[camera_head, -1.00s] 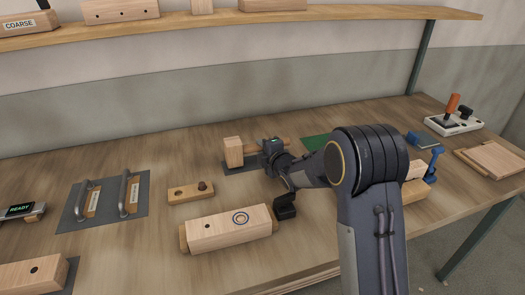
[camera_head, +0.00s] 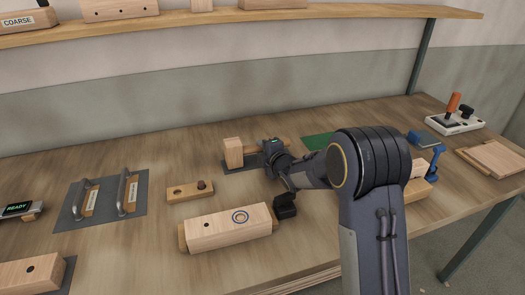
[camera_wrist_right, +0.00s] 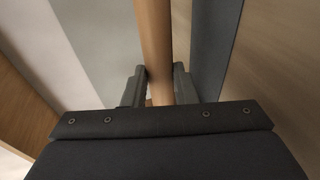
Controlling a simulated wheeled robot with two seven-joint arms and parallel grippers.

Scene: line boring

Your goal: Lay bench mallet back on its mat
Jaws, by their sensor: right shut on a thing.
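The bench mallet (camera_head: 234,152) has a pale wooden block head and a round wooden handle. It lies at or just above its dark grey mat (camera_head: 231,168); I cannot tell whether it touches. My right gripper (camera_head: 273,147) is at the handle, right of the head. In the right wrist view the handle (camera_wrist_right: 155,45) runs between the two fingers of my right gripper (camera_wrist_right: 160,85), which are shut on it. A dark strip, likely the mat (camera_wrist_right: 212,50), shows beside the handle there. My left gripper is not in view.
A wooden block with a ringed hole (camera_head: 229,228) and a small block with two holes (camera_head: 190,191) stand in front. A mat with two metal handles (camera_head: 101,201) is at left.

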